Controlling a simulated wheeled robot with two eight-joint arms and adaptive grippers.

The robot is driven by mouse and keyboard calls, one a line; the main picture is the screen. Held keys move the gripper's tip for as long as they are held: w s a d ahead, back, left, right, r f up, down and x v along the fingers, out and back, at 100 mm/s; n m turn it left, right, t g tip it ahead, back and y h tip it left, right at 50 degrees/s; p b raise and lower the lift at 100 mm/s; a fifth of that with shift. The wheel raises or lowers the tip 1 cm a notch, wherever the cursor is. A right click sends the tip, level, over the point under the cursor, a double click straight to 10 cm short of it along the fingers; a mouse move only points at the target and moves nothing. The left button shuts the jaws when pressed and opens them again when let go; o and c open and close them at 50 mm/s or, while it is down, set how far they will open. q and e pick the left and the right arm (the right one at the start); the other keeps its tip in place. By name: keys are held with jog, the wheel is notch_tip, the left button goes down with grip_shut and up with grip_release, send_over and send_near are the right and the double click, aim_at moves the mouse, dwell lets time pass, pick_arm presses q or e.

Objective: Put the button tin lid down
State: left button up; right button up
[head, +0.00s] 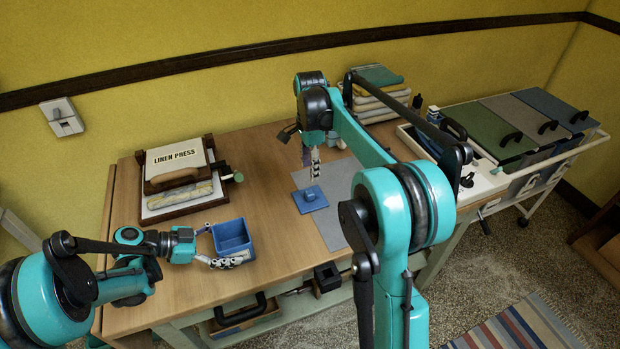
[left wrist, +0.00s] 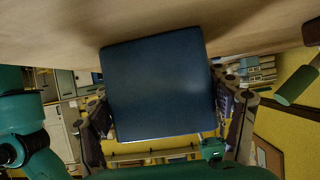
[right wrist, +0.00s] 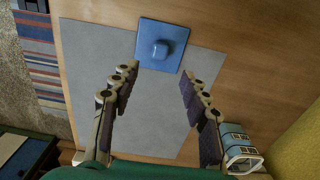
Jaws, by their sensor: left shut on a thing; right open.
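The button tin lid (head: 310,198) is a flat blue square with a knob on top. It lies flat, knob up, partly on the left edge of the grey mat and partly on bare wood; it also shows in the right wrist view (right wrist: 147,60). My right gripper (head: 315,172) is open and empty, pointing down near the lid, with the lid beyond its fingertips in the right wrist view. The open blue button tin (head: 233,238) is upright near the table's front edge. My left gripper (head: 225,256) is shut on it; the tin's side fills the left wrist view (left wrist: 157,85).
The linen press (head: 180,178) stands at the back left of the wooden table (head: 270,240). The grey mat (head: 335,220) is otherwise bare. Folded towels (head: 378,92) are stacked at the back. A white trolley (head: 490,180) with coloured panels stands on the right.

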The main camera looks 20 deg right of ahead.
jog(key=s+a+r+n+t, duration=0.2)
jog(key=s+r+n, duration=0.15)
jog(key=s, duration=0.25)
jog(key=s+a+r+n+t, duration=0.1)
jog(key=s+a+r+n, duration=0.1)
jog(key=s+a+n, duration=0.3)
jog(key=s+f+n+t, duration=0.2)
jog(key=s+f+n, duration=0.1)
jog(key=s, duration=0.5)
jog(key=s+a+f+n+t, duration=0.1)
jog(key=s+f+n+t, duration=0.1)
jog(key=s+f+n, duration=0.2)
jog(key=s+n, duration=0.2)
jog(key=s, duration=0.1)
jog(key=shift+s+f, duration=0.3)
jog(key=shift+s, duration=0.05)
jog(key=shift+a+n, duration=0.1)
jog(key=shift+n, duration=0.15)
pick_arm(q)
jog(key=o, duration=1.1)
jog(key=shift+o, duration=0.2)
